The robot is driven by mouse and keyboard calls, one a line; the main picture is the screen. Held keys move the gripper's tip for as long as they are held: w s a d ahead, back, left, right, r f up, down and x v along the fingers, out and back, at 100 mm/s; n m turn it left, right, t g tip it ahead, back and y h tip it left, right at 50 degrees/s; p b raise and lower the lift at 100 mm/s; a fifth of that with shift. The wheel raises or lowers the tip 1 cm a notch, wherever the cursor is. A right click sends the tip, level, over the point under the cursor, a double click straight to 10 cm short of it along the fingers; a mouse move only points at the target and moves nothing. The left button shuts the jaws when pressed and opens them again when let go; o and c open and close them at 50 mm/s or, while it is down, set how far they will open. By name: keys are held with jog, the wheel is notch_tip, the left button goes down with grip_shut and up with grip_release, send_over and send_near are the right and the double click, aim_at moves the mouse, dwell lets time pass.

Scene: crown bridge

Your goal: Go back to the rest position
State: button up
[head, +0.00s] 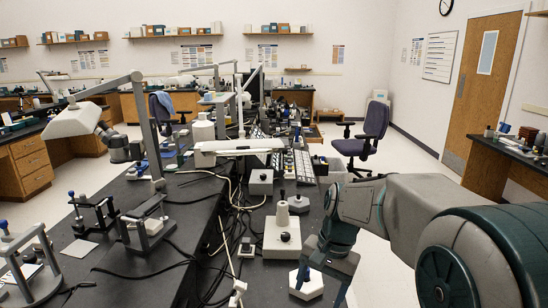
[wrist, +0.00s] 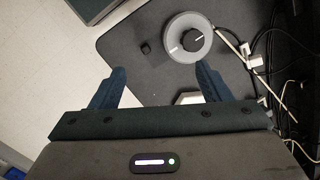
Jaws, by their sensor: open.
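My gripper (head: 322,278) hangs at the end of my arm over the right edge of the black bench (head: 262,225) in the head view. Its two dark blue fingers are apart in the wrist view (wrist: 162,70), with nothing held between them. A white hexagonal block (head: 306,284) sits on the bench by the fingers. A white block, probably the same one, shows partly in the wrist view (wrist: 188,99), its lower part hidden by the gripper body.
A white box with an upright post (head: 282,240) stands on the bench left of my gripper. Loose cables (head: 222,240) run along the bench. A purple chair (head: 370,135) stands on the open floor beyond.

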jog(key=s+d+n+t+h, duration=0.1)
jog(key=s+d+n, duration=0.1)
jog(key=s, duration=0.5)
jog(key=s+d+n+t+h, duration=0.1)
jog(key=s+d+n+t, duration=0.1)
jog(key=s, duration=0.5)
jog(key=shift+s+d+n+t, duration=0.2)
jog(key=shift+d+n+t, duration=0.1)
jog(key=shift+d+n, duration=0.4)
